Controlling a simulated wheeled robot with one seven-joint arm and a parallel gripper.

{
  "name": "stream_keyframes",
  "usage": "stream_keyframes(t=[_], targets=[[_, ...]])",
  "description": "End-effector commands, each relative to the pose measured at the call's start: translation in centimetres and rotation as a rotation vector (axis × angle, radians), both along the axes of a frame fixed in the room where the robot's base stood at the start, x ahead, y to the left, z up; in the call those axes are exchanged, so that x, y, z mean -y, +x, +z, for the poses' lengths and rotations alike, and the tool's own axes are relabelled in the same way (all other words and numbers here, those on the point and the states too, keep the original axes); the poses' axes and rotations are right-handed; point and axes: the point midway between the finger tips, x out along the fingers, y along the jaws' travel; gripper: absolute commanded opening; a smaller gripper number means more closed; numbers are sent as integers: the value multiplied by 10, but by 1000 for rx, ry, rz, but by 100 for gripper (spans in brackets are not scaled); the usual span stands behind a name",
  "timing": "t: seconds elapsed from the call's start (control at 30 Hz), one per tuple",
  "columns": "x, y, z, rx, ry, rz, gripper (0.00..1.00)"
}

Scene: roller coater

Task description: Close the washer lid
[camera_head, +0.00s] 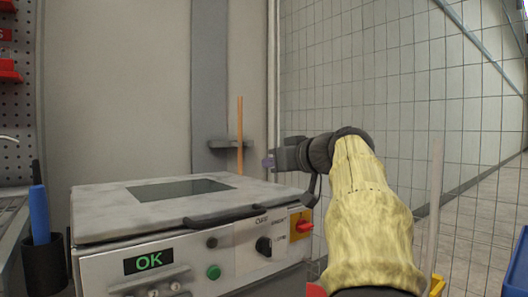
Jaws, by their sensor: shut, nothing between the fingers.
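The washer (215,268) is a pale box machine at the lower left with a front panel. Its grey lid (115,200), with a dark window (180,189), lies flat or nearly flat over the top. I cannot tell whether a thin gap remains under its front edge. A dark handle (225,215) runs along the lid's front edge. My gripper (268,163) is shut and empty. It appears above the right part of the lid, pointing left, with no visible contact.
The front panel has an "OK" display (149,261), a green button (214,272) and a red-yellow switch (301,226). A dark cup (43,264) with a blue-handled tool stands at left. A wire mesh fence (400,90) stands behind and right of my arm.

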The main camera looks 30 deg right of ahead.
Motion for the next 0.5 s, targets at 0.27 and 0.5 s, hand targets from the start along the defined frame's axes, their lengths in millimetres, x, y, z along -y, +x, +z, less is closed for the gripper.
stream_keyframes(t=[0.27,0.5], targets=[[3,-31,-3,0,3,-3,0],[4,-69,-16,1,3,4,0]])
